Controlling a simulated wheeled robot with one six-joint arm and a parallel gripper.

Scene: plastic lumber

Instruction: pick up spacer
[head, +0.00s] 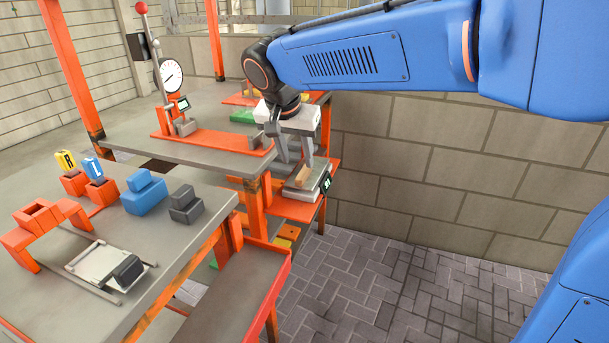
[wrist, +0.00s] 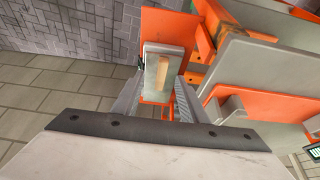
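The spacer appears to be the small tan block (head: 303,177) lying on the grey plate of a small scale (head: 291,193) on a low orange shelf. In the wrist view the tan block (wrist: 162,73) lies lengthwise on the pale plate (wrist: 151,54), in line with the gap between my fingers. My gripper (head: 295,157) is open above the scale with its fingers pointing down. The gap between the fingers (wrist: 160,90) looks empty, and the block shows beyond it. I cannot tell how much height is left between the fingertips and the block.
A grey bench with a dial gauge (head: 171,74) on an orange base stands left of my gripper. A lower table holds a blue block (head: 145,195), a dark grey block (head: 185,205) and orange parts. A block wall (head: 450,170) stands behind my arm. Paved floor is open at front right.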

